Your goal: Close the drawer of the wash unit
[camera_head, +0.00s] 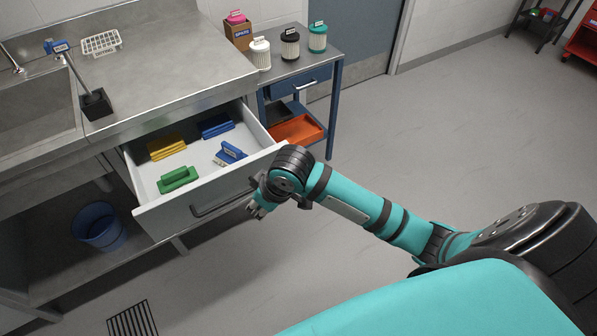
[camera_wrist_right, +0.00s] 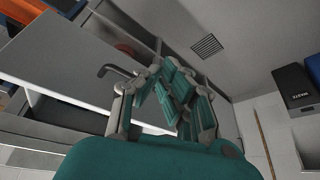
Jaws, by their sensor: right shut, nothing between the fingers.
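The wash unit (camera_head: 150,60) is a steel counter with a sink at the left. Its white-grey drawer (camera_head: 175,221) is pulled well out, with a dark bar handle (camera_head: 222,203) on its front. In the right wrist view the drawer front (camera_wrist_right: 75,60) and the handle (camera_wrist_right: 114,71) show beyond the fingers. My right gripper (camera_head: 257,209) is shut and empty, just in front of the drawer front near the handle's right end. Its fingers (camera_wrist_right: 178,84) are together in the wrist view; I cannot tell whether they touch the drawer. My left gripper is out of view.
The drawer holds a green brush (camera_head: 178,179), a blue-and-white brush (camera_head: 229,153), and yellow and blue pieces. A blue cart (camera_head: 337,75) with canisters stands close to the drawer's right. A blue bucket (camera_head: 99,227) sits on the lower shelf. Open floor lies in front and right.

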